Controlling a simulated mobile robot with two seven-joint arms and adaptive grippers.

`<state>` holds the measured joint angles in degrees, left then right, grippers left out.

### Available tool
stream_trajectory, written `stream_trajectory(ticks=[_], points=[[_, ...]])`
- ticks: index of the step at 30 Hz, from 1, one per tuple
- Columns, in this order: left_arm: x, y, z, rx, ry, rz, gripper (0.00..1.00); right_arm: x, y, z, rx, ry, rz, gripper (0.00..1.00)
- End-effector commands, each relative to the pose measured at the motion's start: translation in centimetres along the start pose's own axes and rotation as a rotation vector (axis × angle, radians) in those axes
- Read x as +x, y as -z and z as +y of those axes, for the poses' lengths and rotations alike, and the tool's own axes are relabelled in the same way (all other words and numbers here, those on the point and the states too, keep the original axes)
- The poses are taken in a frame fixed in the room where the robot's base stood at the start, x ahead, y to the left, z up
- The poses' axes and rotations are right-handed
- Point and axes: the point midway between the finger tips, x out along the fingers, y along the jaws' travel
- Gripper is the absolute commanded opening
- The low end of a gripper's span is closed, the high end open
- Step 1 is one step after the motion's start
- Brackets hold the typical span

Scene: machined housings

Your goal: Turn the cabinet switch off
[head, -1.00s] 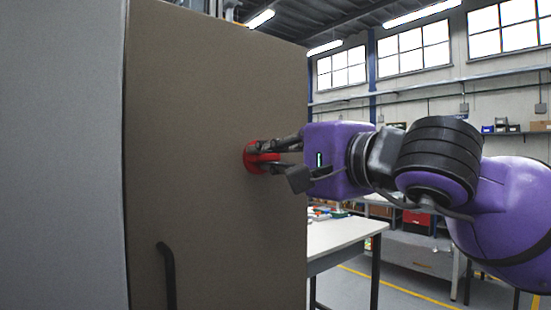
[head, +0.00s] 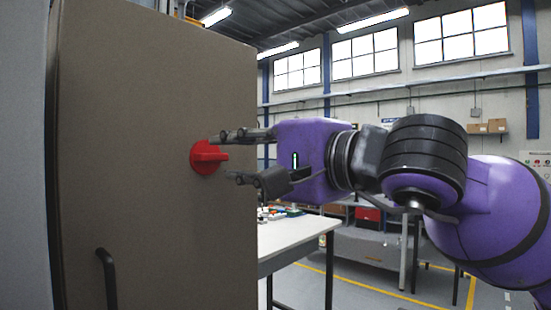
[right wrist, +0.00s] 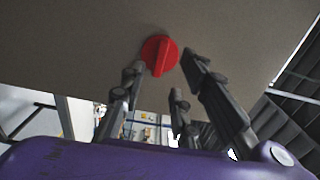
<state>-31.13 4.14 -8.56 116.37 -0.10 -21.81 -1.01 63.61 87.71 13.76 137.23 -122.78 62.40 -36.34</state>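The cabinet switch is a red round knob with a raised grip bar (head: 207,157) on the brown cabinet front (head: 150,190). In the head view the bar sticks out toward my right gripper (head: 225,157). The gripper is open, its fingers spread above and below the bar's outer end and pointing at the cabinet. No finger is clearly closed on the knob. The right wrist view shows the red knob (right wrist: 160,54) beyond the spread fingertips (right wrist: 162,68), with its bar slanting slightly. My left gripper does not show.
A dark bar handle (head: 107,278) is low on the cabinet front. A white-topped table (head: 295,232) with small items stands behind, right of the cabinet. Shelves and boxes line the far wall. Floor with yellow lines lies at lower right.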

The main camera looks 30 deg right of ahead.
Motion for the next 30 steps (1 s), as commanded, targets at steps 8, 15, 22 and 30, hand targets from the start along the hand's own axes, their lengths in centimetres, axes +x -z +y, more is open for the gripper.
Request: stream_trajectory(ticks=[8,15,22,30], points=[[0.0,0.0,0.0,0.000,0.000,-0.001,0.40,-4.2,0.0,0.0,0.002,0.000,-0.001,0.30],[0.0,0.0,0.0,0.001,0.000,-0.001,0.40,-6.8,0.0,0.0,0.000,0.000,0.000,0.30],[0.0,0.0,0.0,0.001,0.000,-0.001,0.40,-7.5,0.0,0.0,-0.002,-0.001,0.001,0.30],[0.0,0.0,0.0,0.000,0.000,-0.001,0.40,-7.5,0.0,0.0,-0.002,0.000,0.001,0.30]])
